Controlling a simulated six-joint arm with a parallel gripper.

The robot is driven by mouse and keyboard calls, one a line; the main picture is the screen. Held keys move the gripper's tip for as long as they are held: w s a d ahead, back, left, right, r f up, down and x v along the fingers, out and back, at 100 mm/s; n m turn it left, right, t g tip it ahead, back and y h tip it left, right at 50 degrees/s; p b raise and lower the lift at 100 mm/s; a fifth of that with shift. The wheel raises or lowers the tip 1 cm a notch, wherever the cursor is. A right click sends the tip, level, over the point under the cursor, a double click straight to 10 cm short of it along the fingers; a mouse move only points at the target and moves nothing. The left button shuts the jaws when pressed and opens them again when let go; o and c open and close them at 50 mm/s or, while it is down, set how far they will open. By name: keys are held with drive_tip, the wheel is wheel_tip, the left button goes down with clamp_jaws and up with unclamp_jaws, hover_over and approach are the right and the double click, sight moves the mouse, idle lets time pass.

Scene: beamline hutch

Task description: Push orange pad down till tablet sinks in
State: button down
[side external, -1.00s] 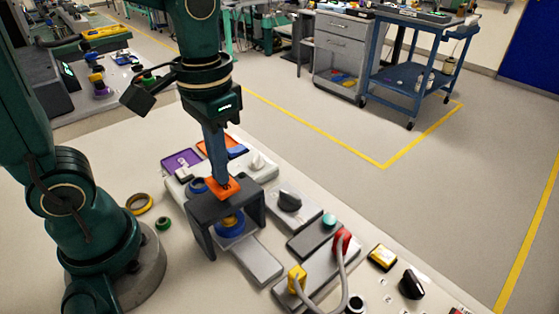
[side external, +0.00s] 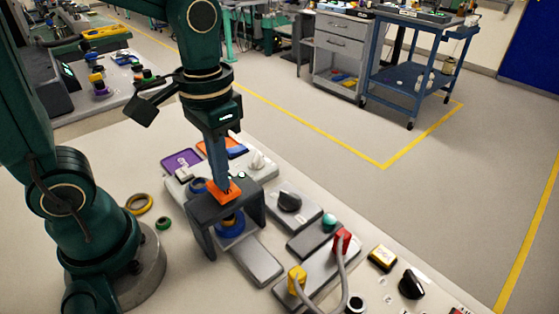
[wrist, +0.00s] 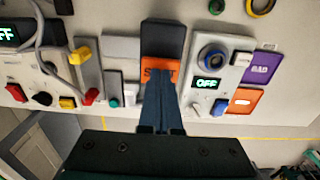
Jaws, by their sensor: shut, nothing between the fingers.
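The orange pad (side external: 227,192) sits on top of a dark press frame (side external: 253,193) that stands like a bridge on the bench. My gripper (side external: 223,185) is shut and empty, pointing down with its tips at the pad; whether they touch it I cannot tell. In the wrist view the shut fingers (wrist: 168,72) cover part of the lettering on the pad (wrist: 154,66). Under the frame is a blue round part (side external: 230,228) with a yellow piece (side external: 229,220) above it, partly hidden by the frame. I cannot make out the tablet.
A grey slide plate (side external: 260,262) extends in front of the frame. To its right are a black-knob box (side external: 290,201), a teal button (side external: 329,222) and red and yellow plugs with a grey cable (side external: 297,279). Yellow (side external: 139,204) and green (side external: 164,223) rings lie left.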

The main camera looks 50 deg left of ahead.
drive_tip(key=shift+r, duration=3.5)
